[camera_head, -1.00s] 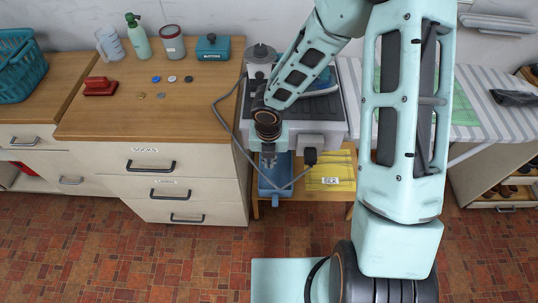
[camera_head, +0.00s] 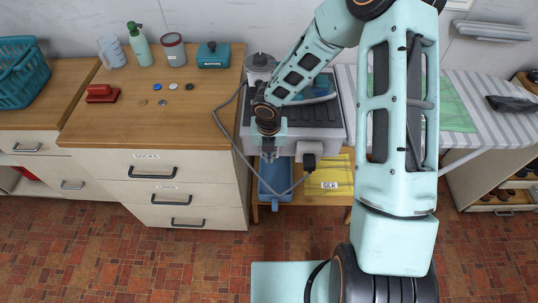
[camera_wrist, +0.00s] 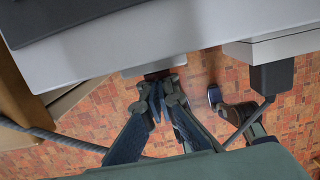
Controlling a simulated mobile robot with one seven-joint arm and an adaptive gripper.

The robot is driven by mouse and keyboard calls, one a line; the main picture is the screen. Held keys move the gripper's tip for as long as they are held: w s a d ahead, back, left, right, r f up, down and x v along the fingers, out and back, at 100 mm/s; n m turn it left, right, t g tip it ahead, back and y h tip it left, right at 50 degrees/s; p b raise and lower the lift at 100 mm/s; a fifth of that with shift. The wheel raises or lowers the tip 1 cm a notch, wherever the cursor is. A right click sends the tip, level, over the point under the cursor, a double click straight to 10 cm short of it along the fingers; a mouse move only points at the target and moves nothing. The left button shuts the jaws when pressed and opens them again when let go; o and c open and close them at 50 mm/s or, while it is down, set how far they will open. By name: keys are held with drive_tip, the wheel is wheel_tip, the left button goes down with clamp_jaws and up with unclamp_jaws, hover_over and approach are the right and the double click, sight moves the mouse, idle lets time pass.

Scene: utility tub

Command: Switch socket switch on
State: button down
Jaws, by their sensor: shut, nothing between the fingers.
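A pale socket box (camera_head: 309,147) sits at the front right of the grey utility tub unit (camera_head: 335,128). A black plug (camera_head: 309,161) with a dark cord is in it; the plug also shows at the right of the wrist view (camera_wrist: 271,79). My gripper (camera_head: 269,157) is at the unit's front edge, left of the socket box. In the wrist view its shut, empty fingertips (camera_wrist: 160,84) point at a small dark part (camera_wrist: 158,73) under the grey rim. I cannot tell whether that part is the switch or whether the fingers touch it. The switch's position is not readable.
A blue bin (camera_head: 272,181) and a yellow packet (camera_head: 335,176) lie on the wooden shelf below. The cord loops down beside my gripper. A drawer counter (camera_head: 130,120) stands left, a striped ironing board (camera_head: 490,130) right. The tiled floor in front is clear.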

drive_tip(key=shift+r, duration=0.15)
drive_tip(key=shift+r+p, duration=0.7)
drive_tip(key=shift+p, duration=0.2)
